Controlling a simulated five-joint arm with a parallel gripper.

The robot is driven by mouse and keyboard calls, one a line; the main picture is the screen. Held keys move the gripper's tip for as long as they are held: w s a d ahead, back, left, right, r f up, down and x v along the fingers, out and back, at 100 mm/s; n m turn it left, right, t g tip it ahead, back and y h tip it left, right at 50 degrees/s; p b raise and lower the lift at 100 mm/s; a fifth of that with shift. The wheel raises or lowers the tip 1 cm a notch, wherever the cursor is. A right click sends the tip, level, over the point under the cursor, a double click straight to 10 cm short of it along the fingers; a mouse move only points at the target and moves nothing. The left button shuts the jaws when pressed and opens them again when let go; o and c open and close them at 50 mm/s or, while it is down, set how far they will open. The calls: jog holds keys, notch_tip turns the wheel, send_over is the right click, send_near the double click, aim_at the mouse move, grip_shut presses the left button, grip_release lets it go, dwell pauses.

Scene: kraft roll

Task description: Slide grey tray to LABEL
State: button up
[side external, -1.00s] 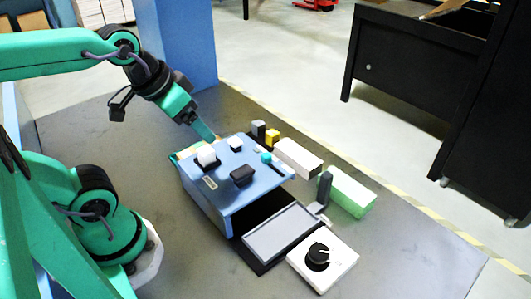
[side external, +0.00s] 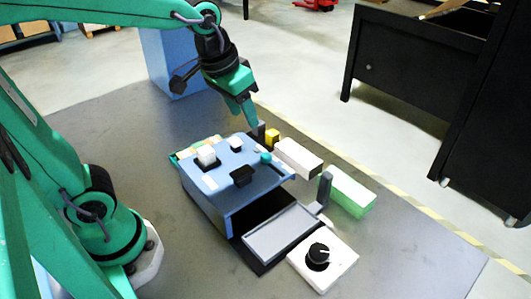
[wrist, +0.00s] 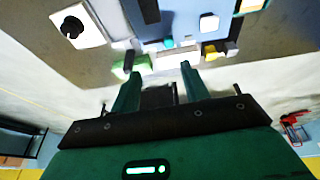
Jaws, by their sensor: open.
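The grey tray (side external: 283,234) lies flat in a dark recess at the open front of the blue housing (side external: 240,196) in the side view. A small pale plate (side external: 210,182) is on the housing's top, too small to read; I cannot tell whether it is the LABEL. My gripper (side external: 251,118) is above the far side of the housing, well away from the tray, near the dark grey block (side external: 258,131). In the wrist view its two fingers (wrist: 160,80) are apart with nothing held between them. The housing (wrist: 178,20) shows beyond them.
A white panel with a black knob (side external: 318,257) stands beside the tray. White (side external: 298,157), green (side external: 350,195) and yellow (side external: 272,137) blocks line the housing's far side. White and black raised pieces stand on its top.

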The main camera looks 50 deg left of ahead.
jog(key=w+d+f+g, duration=0.2)
jog(key=w+d+f, duration=0.3)
jog(key=w, duration=0.4)
jog(key=g, duration=0.2)
send_over(326, 183)
jog(key=w+a, duration=0.1)
notch_tip(326, 183, down, 7)
jog(key=shift+w+f, duration=0.1)
jog(key=shift+f, duration=3.9)
grip_shut()
